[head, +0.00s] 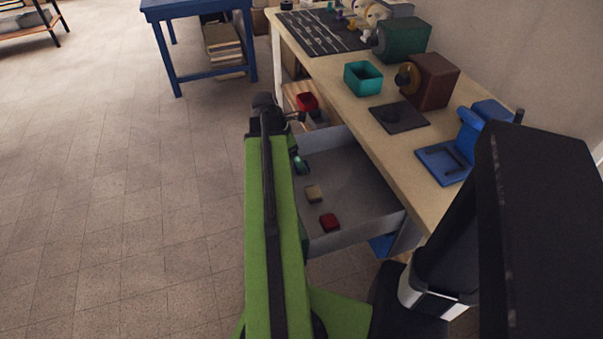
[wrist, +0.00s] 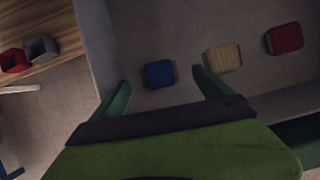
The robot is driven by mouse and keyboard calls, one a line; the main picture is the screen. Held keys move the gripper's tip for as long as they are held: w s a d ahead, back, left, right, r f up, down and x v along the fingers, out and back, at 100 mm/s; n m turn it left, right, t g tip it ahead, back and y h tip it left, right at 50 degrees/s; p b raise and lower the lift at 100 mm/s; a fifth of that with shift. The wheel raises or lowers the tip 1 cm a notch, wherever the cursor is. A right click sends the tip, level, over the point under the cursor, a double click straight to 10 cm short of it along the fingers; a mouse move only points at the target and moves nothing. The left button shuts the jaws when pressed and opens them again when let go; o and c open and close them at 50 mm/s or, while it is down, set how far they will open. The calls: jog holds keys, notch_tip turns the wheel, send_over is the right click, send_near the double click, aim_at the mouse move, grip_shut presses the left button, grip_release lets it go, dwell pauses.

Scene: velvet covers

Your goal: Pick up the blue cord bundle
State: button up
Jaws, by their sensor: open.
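The blue cord bundle (wrist: 158,74) is a small dark blue block-like piece lying on the grey floor of the open drawer (head: 345,170). In the wrist view it sits between and slightly beyond the tips of my gripper (wrist: 161,79), with clear floor on both sides. The gripper is open and empty; whether its tips reach the bundle's height is hard to tell. In the head view my green gripper finger (head: 301,163) shows over the drawer's left part, and my arm hides the blue bundle.
A beige bundle (wrist: 223,57) lies just beyond the right finger, and a red bundle (wrist: 284,38) farther right. The drawer wall (wrist: 97,40) rises on the left. A red container (head: 307,101) and a grey one (wrist: 41,48) stand on wood outside the drawer. The workbench (head: 388,151) overhangs the drawer's right side.

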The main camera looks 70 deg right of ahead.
jog(key=b+x, duration=0.2)
jog(key=w+b+x, duration=0.1)
jog(key=b+x, duration=0.1)
jog(key=shift+s+f, duration=0.15)
jog(key=shift+f, duration=0.35)
jog(key=shift+s+f, duration=0.1)
jog(key=shift+f, duration=0.1)
jog(key=shift+r, duration=0.2)
jog(key=c, duration=1.4)
jog(key=shift+r, duration=0.15)
jog(key=shift+c, duration=0.2)
